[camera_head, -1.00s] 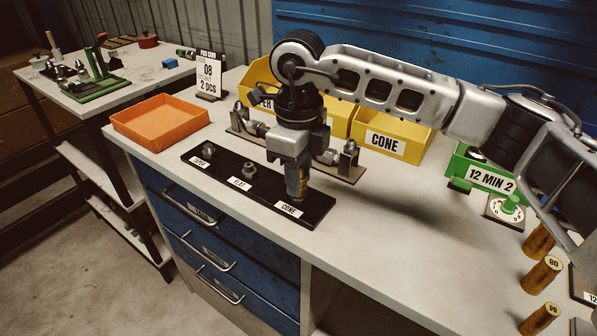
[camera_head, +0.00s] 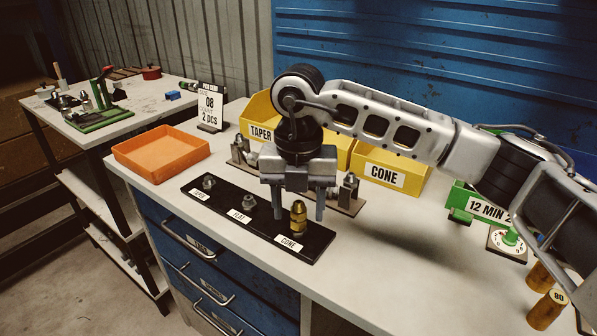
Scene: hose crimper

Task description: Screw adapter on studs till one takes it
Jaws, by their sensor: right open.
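The black stud board (camera_head: 225,223) lies on the bench with labels reading FLAT and CONE, and a third at its left end. A brass adapter (camera_head: 298,217) stands upright on the board by the CONE label, at the stud position there; how deep it sits I cannot tell. The flat stud (camera_head: 249,202) and the left-end stud (camera_head: 208,182) are bare grey metal. My left gripper is not in view.
An orange tray (camera_head: 161,152) stands left of the board. Yellow bins labelled TAPER (camera_head: 262,116) and CONE (camera_head: 390,170) stand behind. A rack with metal fittings (camera_head: 347,190) is partly hidden by my gripper. Brass cylinders (camera_head: 545,308) stand at right. The bench front right of the board is clear.

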